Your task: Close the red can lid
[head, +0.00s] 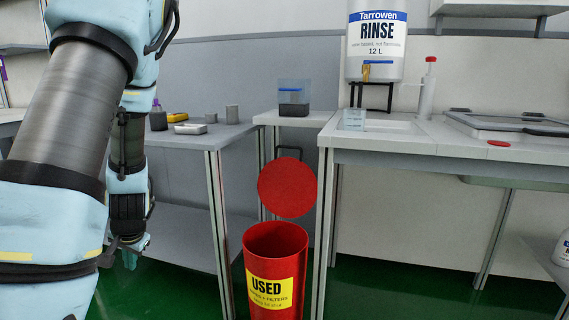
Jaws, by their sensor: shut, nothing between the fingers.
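The red can (275,271) stands on the green floor in the lower middle of the head view, between two table legs. It bears a yellow label reading "USED". Its round red lid (287,187) is open and stands upright above the can's back rim. A dark wire handle or bracket shows behind the lid's top. My gripper (130,258) hangs at the left, pointing down, apart from the can and to its left. Its fingers are small and dark in this view; they are shut and empty.
A grey table (190,138) with small items stands left of the can. A sink bench (420,150) stands on the right, holding a RINSE container (376,40) on a stand. The table leg (218,230) rises between my gripper and the can.

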